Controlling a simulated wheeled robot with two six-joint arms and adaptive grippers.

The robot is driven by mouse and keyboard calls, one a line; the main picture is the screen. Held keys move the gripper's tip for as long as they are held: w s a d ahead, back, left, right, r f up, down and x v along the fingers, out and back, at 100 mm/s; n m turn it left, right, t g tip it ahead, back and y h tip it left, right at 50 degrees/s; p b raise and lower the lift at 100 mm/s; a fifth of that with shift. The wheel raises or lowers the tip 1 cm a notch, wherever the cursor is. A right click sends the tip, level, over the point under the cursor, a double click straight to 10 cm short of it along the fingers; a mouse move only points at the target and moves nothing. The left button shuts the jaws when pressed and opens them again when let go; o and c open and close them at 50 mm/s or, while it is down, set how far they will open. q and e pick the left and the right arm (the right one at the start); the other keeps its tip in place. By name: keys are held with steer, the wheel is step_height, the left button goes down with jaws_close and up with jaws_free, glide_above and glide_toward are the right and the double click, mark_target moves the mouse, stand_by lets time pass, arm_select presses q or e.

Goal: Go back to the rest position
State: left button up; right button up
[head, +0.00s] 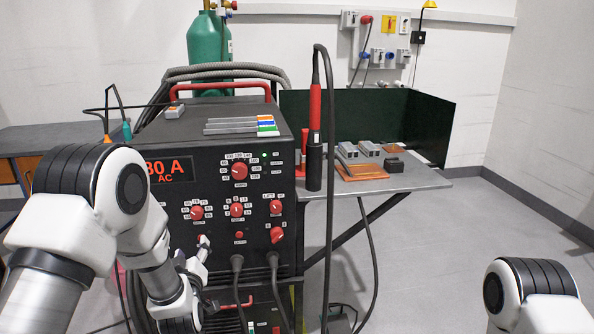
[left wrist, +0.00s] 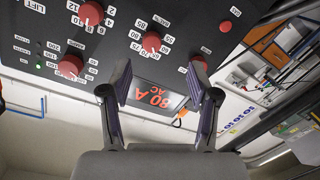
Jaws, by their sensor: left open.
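My left gripper (left wrist: 160,78) is open, its two dark fingers apart with nothing between them in the left wrist view. It faces the black front panel of the welding machine (head: 240,195), and the orange 80 A AC display (left wrist: 160,97) shows between the fingers. In the head view my left arm bends down in front of the machine's lower left front, where the gripper is small and hard to make out. Part of my right arm shows at the lower right; its gripper is out of view.
Red knobs (head: 239,171) cover the panel. Cables (head: 238,285) hang from its front. A grey table (head: 420,178) with metal blocks (head: 348,151) and a dark green screen (head: 428,125) stands to the right. A green gas cylinder (head: 206,45) stands behind. The floor at right is clear.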

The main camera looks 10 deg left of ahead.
arm_select(q)
steer(key=s+f+m+g+h, duration=0.1)
steer(key=s+f+g, duration=0.35)
steer(key=f, duration=0.75)
steer(key=s+d+f+m+g+h, duration=0.2)
steer(key=s+f+g, duration=0.1)
steer(key=s+f, duration=0.7)
steer(key=s+d+f+m+g+h, duration=0.1)
steer(key=s+d+f+m+g, duration=0.15)
steer(key=s+f, duration=0.7)
steer(key=s+d+m+g+h, duration=0.2)
steer(key=s+g, duration=0.3)
steer(key=s, duration=1)
step_height(320, 180, up, 15)
steer(key=s+m+g+p, duration=0.1)
steer(key=p, duration=1.3)
steer(key=shift+s+d, duration=0.2)
steer(key=shift+s, duration=0.05)
steer(key=shift+f, duration=0.1)
